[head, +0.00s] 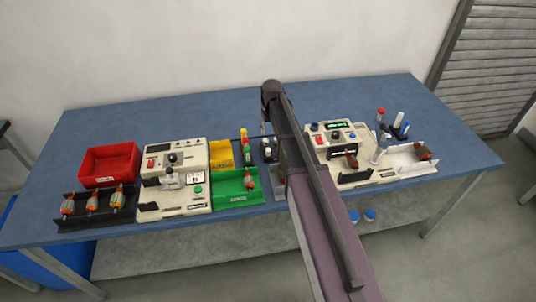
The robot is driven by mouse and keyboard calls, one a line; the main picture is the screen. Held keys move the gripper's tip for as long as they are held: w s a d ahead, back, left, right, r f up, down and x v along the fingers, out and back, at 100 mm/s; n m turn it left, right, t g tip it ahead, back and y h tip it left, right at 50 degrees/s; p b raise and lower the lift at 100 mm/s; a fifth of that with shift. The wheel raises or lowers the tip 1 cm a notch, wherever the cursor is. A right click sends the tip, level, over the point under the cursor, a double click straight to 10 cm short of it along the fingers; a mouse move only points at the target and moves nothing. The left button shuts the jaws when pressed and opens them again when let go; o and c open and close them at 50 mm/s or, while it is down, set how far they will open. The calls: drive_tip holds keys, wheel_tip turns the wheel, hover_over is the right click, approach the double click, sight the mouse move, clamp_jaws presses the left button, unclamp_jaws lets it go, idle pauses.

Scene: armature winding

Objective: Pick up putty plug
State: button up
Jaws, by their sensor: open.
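I cannot single out the putty plug among the small parts on the blue bench (350,100). A dark tray (258,157) by the middle of the bench holds small pale items, and my arm covers its right side. My arm reaches up from the bottom of the head view and crosses the bench. My gripper cannot be made out; the arm seems to hide it.
A red bin (109,163), a rack of armatures (94,207), a cream machine (172,200), a yellow bin (221,153) and a green bin (236,189) stand left of my arm. A second machine (337,136) and a white tray (408,164) stand right. The back strip is clear.

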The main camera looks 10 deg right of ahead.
drive_tip(key=b, duration=0.8)
approach(268, 150)
drive_tip(key=shift+s+f, duration=0.95)
drive_tip(key=shift+f, duration=0.15)
drive_tip(key=shift+a, duration=0.4)
drive_tip(key=shift+f, duration=0.1)
drive_tip(key=shift+w+d+f+b, duration=0.1)
drive_tip(key=shift+f+b, duration=1.15)
drive_tip(key=shift+b, duration=0.1)
drive_tip(key=shift+w+f+b, duration=0.1)
drive_tip(key=shift+f+b, duration=1.15)
drive_tip(key=shift+b, duration=0.1)
drive_tip(key=c, duration=0.6)
